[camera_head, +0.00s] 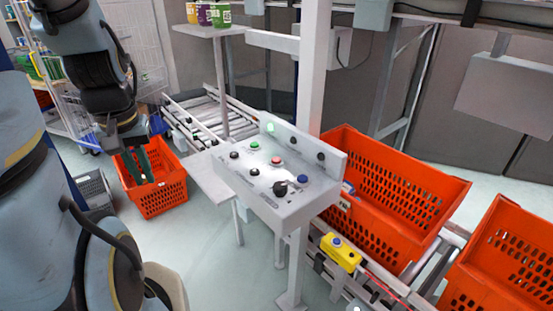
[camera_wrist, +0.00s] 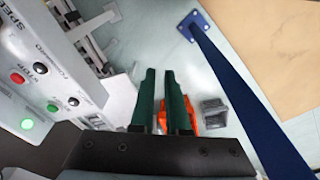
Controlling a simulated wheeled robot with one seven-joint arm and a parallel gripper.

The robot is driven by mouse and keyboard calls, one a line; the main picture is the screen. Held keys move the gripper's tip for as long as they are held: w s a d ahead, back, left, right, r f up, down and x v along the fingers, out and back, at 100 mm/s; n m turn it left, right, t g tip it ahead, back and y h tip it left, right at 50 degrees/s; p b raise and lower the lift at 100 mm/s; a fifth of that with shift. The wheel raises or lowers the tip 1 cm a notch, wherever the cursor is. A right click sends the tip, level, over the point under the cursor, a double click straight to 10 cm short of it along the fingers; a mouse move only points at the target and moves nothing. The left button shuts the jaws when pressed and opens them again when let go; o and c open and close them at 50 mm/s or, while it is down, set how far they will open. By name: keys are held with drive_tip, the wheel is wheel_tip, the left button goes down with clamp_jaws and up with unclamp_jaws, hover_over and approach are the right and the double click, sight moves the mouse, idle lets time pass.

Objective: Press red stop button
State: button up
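The control panel (camera_head: 262,192) is a light grey box on a post in the middle of the head view, with a raised back plate. A red button (camera_head: 276,160) sits on its top face, among black, green and blue controls. In the wrist view the panel (camera_wrist: 50,30) fills the left side. A red button (camera_wrist: 17,78) shows there near its left edge, beside black buttons and printed labels. My gripper (camera_head: 146,178) hangs left of the panel, apart from it. Its dark green fingers (camera_wrist: 160,75) have a narrow gap between them, with nothing held.
A lit green lamp (camera_head: 271,128) is on the panel's back plate. An orange tote (camera_head: 155,198) stands below my gripper. A larger orange tote (camera_head: 385,205) and a yellow button box (camera_head: 341,252) are right of the panel. A white post (camera_head: 313,70) rises behind it.

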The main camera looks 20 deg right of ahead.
clamp_jaws()
idle(0.6)
